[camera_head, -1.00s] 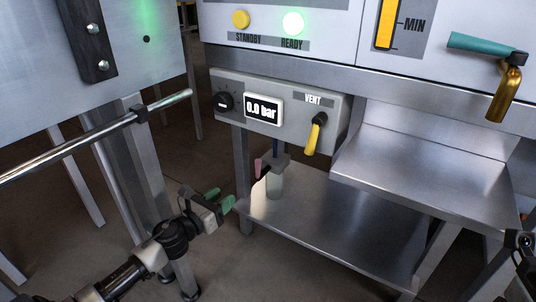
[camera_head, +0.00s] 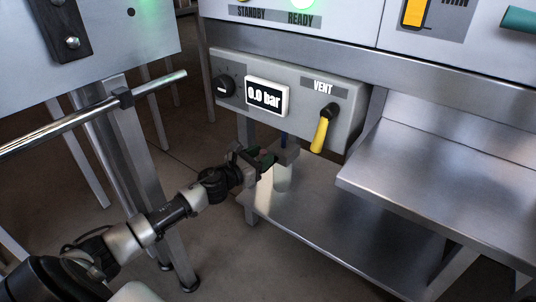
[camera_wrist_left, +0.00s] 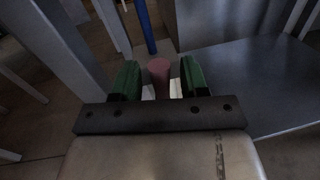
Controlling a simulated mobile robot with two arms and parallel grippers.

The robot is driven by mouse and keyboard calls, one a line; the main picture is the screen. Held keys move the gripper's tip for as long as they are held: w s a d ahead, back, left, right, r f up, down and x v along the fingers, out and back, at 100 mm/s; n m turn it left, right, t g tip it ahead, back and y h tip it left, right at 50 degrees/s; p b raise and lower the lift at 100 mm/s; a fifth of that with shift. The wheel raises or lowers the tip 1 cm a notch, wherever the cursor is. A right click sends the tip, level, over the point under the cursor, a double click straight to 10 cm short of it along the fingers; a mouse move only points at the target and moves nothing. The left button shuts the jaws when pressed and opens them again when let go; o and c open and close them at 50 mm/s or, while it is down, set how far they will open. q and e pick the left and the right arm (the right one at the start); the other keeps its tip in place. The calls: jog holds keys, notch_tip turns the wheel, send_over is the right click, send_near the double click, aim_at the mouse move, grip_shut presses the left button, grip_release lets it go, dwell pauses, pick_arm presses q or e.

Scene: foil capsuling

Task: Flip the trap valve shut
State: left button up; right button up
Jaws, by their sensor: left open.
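The trap is a clear jar (camera_head: 283,178) with a grey head (camera_head: 288,152), standing at the left end of the lower steel shelf. A dull pink-red handle (camera_wrist_left: 159,70) shows in the left wrist view, in front of the trap's grey head (camera_wrist_left: 142,52); it looks like the trap valve. My left gripper (camera_head: 264,158) is at the trap's left side, below the gauge panel. Its green fingers (camera_wrist_left: 160,80) are open, one on each side of the handle, with gaps visible. In the head view the gripper mostly hides the handle. My right gripper is not in view.
The gauge panel (camera_head: 232,112) hangs above the trap with a 0.0 bar display (camera_head: 266,97) and a yellow vent lever (camera_head: 320,132) pointing down. A blue tube (camera_wrist_left: 145,25) rises from the trap. The shelf (camera_head: 345,220) is clear to the right.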

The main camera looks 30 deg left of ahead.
pick_arm(q)
jog(key=shift+x, duration=1.45)
grip_shut()
